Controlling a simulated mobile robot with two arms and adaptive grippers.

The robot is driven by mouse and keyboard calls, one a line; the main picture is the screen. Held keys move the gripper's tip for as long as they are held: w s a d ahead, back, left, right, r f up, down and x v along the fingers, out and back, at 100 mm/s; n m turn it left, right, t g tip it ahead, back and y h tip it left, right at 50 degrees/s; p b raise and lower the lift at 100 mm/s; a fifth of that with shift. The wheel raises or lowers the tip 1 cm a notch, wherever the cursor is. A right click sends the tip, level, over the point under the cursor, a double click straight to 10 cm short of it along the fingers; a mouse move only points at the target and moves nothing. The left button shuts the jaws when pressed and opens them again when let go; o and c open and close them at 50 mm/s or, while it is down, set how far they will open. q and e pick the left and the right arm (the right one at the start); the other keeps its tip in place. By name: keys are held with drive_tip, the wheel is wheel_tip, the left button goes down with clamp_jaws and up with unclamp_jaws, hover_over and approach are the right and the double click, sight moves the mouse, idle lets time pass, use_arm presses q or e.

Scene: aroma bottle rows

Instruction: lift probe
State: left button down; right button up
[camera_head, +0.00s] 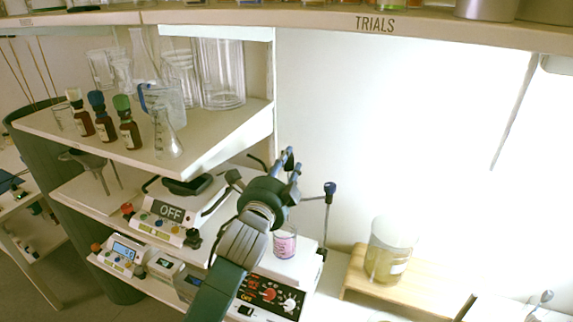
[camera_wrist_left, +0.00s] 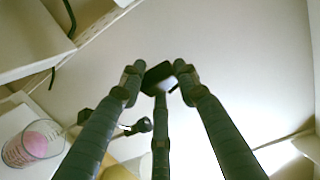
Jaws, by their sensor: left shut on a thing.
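My left gripper (camera_head: 290,162) is raised in front of the shelf unit, above the stirrer with the pink beaker. In the left wrist view its fingers (camera_wrist_left: 159,78) close in around a small dark block (camera_wrist_left: 157,73), which I take to be part of the probe. The fingers hide most of it in the head view. A stand rod with a dark blue knob (camera_head: 330,188) rises just right of the gripper. The glass beaker of pink liquid (camera_head: 285,243) sits on the stirrer and also shows in the left wrist view (camera_wrist_left: 34,145). My right gripper is not in view.
An upper shelf (camera_head: 225,138) holds glassware and several brown dropper bottles (camera_head: 130,135) to the left. A jar of yellowish liquid (camera_head: 388,258) stands on a wooden riser (camera_head: 420,298) at right. The wall area right of the gripper is clear.

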use_arm(q)
drive_tip(key=shift+r, duration=0.25)
drive_tip(key=c, duration=1.2)
unclamp_jaws()
drive_tip(key=shift+o, duration=0.2)
drive_tip(key=shift+f, duration=0.15)
drive_tip(key=v, duration=1.2)
